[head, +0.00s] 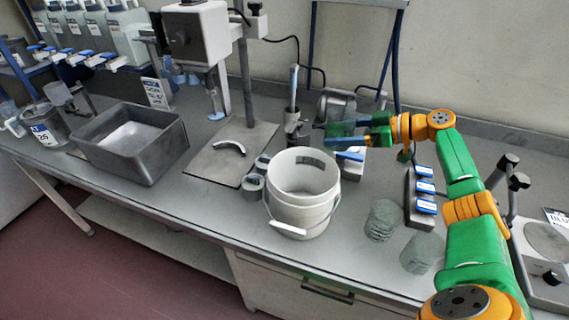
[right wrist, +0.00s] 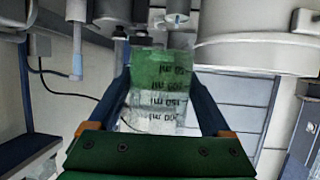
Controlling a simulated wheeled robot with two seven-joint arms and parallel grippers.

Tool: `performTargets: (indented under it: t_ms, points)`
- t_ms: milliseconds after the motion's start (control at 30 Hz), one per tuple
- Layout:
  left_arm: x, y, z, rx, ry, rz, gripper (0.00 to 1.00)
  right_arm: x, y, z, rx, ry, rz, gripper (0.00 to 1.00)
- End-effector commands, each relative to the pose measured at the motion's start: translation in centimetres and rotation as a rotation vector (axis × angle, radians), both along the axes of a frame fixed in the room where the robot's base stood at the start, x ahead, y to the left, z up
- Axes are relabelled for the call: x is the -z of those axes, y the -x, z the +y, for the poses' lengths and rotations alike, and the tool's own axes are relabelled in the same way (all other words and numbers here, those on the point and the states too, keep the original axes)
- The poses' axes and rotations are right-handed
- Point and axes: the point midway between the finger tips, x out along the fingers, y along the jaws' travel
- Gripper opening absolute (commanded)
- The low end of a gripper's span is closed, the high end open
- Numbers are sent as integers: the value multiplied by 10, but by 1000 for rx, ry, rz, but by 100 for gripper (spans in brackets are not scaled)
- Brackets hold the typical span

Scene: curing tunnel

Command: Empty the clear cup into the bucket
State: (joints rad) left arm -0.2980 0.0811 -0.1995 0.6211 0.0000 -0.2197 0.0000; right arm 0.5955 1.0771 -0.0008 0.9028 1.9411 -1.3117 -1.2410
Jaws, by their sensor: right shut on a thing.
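The clear cup (head: 340,129) is held in my right gripper (head: 368,131), which is shut on it. The cup looks tipped onto its side in the head view, above and behind the bucket's rim. In the right wrist view the cup (right wrist: 157,95) sits between the fingers, its printed scale upside down, with a green tint. I cannot tell how much is in it. The white bucket (head: 300,212) stands on the bench with an open top and a wire handle hanging at its front. No stream into it shows. My left gripper is not in view.
Clear beakers (head: 383,220) stand right of the bucket near the front edge. A grey tub (head: 145,165) is at the left. A stand with a flat base (head: 215,165) is left of the bucket. A dark rack with blue-labelled items (head: 422,200) is at the right.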

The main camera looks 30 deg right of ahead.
Motion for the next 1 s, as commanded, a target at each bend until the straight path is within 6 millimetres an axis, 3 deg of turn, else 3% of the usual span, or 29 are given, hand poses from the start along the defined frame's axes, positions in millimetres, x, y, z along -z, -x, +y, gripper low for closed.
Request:
performTargets:
  t_ms: [467,767,1000]
  points:
    - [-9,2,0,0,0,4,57,-8,1,2,3,37,-8,19]
    - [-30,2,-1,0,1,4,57,-27,4,10,-2,176,-49,19]
    - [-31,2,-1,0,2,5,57,-31,6,19,-2,320,-92,19]
